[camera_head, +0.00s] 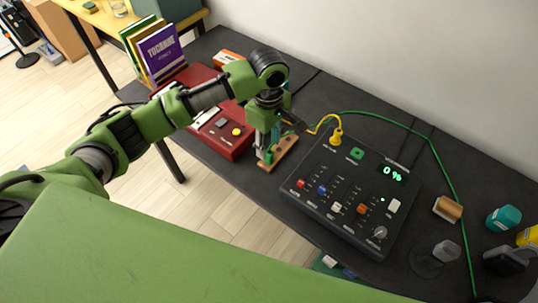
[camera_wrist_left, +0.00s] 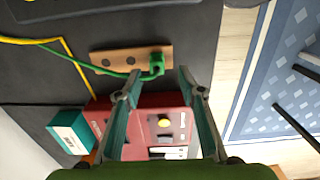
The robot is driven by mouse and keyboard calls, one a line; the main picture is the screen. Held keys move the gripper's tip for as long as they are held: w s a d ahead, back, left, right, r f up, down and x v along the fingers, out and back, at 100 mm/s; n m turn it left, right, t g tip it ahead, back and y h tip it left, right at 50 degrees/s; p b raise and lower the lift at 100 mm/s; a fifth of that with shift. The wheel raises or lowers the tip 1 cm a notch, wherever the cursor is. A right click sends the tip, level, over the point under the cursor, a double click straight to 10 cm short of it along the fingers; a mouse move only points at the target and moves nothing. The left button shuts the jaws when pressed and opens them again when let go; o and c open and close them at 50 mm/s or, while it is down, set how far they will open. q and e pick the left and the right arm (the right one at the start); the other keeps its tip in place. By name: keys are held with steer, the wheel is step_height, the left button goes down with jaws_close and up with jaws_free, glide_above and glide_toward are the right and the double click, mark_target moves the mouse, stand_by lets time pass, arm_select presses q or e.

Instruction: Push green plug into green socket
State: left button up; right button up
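The green plug (camera_wrist_left: 155,66) stands at one end of a small wooden holder (camera_wrist_left: 105,57), with its green cable trailing left in the left wrist view. The holder (camera_head: 286,150) also shows in the head view, where my gripper mostly hides the plug. My left gripper (camera_head: 265,153) points down over the holder. In the left wrist view its fingers (camera_wrist_left: 159,74) are open, with the plug just beyond and between the tips. The green socket (camera_head: 357,153) is on top of the black control box (camera_head: 333,212), and looks empty. My right gripper does not show.
A yellow plug (camera_head: 336,137) sits in the box left of the green socket. The green cable (camera_head: 432,146) arcs behind the box. A red device (camera_head: 228,143) stands left of the holder.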

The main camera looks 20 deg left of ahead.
mark_target(269, 152)
arm_select(q)
steer(key=shift+w+f, duration=0.15)
steer(key=shift+f, duration=1.45)
steer(key=shift+w+f, duration=0.15)
steer(key=shift+f, duration=1.45)
steer(key=shift+c, duration=0.3)
jaws_close()
